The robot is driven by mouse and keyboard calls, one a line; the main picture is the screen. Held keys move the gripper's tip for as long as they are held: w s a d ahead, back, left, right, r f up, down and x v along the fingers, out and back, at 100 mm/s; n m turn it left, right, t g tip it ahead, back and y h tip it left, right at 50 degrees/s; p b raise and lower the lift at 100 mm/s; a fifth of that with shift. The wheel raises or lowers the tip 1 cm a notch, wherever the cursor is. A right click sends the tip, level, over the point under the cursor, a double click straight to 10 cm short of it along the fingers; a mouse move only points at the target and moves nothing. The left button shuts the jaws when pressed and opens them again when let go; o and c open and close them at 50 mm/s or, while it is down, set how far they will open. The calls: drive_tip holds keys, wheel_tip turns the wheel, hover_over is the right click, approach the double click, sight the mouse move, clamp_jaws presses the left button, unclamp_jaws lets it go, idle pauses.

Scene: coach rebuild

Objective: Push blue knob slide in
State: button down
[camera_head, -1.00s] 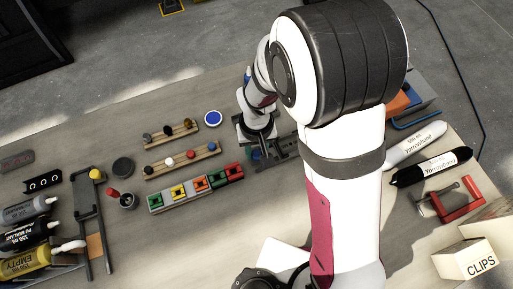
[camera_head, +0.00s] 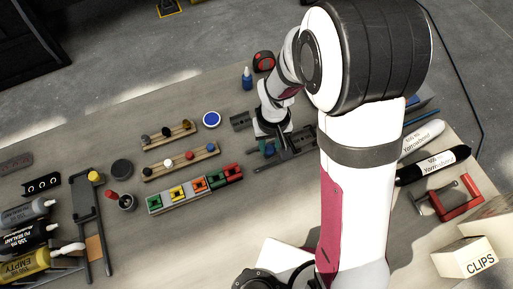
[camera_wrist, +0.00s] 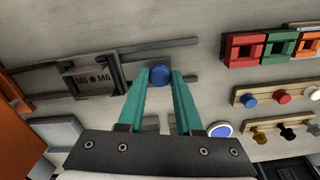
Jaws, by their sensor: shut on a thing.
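The blue knob (camera_wrist: 161,74) sits between the two teal fingertips of my gripper (camera_wrist: 160,78) in the wrist view. The fingers are closed around it, one on each side. The knob is at the right side of a dark slide mechanism (camera_wrist: 90,76) with a block marked "MG" and long parallel rails. A gap shows between the block and the knob. In the head view the slide (camera_head: 295,146) lies just right of and below my wrist. My arm hides part of it, and the fingertips are hard to make out there.
Two wooden strips with small knobs (camera_wrist: 284,97) lie right in the wrist view, beside a row of coloured blocks (camera_wrist: 279,47). A blue-topped disc (camera_head: 211,119) is near my wrist. A blue bottle (camera_head: 247,78) and red-black round item (camera_head: 263,61) stand behind it.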

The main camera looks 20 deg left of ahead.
drive_tip(key=w+d, duration=0.7)
drive_tip(key=shift+w+d, duration=0.15)
drive_tip(key=shift+w, duration=0.1)
drive_tip(key=c, duration=0.6)
unclamp_jaws()
drive_tip(key=shift+r, duration=0.1)
wheel_tip(320, 180, up, 16)
drive_tip(key=shift+s+f, duration=0.1)
drive_tip(key=shift+f, duration=0.05)
